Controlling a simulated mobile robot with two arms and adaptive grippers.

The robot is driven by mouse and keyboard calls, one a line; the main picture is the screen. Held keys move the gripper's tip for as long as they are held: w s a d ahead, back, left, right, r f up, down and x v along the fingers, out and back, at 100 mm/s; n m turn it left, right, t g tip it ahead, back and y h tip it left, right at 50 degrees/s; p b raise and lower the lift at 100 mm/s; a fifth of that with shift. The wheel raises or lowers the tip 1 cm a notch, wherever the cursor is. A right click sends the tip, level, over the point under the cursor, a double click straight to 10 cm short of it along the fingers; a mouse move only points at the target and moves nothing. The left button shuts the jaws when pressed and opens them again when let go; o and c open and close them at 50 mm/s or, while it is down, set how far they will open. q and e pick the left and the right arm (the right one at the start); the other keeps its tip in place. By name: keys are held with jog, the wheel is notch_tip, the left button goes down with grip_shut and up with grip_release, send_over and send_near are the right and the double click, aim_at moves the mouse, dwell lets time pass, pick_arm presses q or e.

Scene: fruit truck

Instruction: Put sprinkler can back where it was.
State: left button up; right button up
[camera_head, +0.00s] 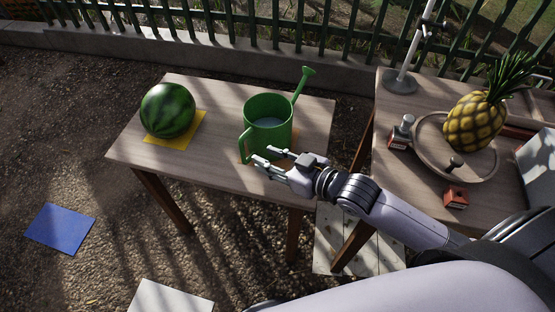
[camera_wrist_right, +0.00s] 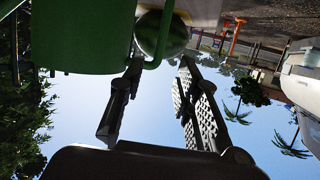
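The green sprinkler can (camera_head: 268,128) stands upright on the wooden table (camera_head: 215,95), with its spout up to the right and its handle at the front left. An orange patch, perhaps a mat (camera_head: 297,133), shows partly beneath it. My right gripper (camera_head: 262,156) is just in front of the can, near the handle. In the right wrist view its two fingers (camera_wrist_right: 155,85) are apart, with the can (camera_wrist_right: 85,35) and its handle beyond their tips. The fingers do not appear closed on the handle. My left gripper is not in view.
A watermelon (camera_head: 168,110) sits on a yellow mat (camera_head: 180,142) at the table's left. A second table at right holds a pineapple (camera_head: 475,122), a round tray (camera_head: 426,158) and a stand (camera_head: 400,82). A blue mat (camera_head: 60,228) lies on the ground. A fence runs behind.

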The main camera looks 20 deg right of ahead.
jog(key=shift+v, duration=1.2)
jog(key=s+d+f+m+g+h, duration=0.25)
jog(key=s+f+g+h, duration=0.2)
jog(key=s, duration=0.35)
jog(key=s+d+f+m+g+h, duration=0.2)
jog(key=s+d+f+g+h, duration=0.15)
jog(key=s+f, duration=0.4)
jog(key=s+f+g, duration=0.1)
jog(key=s+f, duration=0.1)
jog(key=f, duration=1)
jog(key=s+f+g, duration=0.1)
jog(key=s+f, duration=0.1)
jog(key=f, duration=1.1)
jog(key=s+d+f+g, duration=0.1)
jog(key=s+d+f, duration=0.2)
jog(key=s+f, duration=1.2)
jog(key=shift+s, duration=0.3)
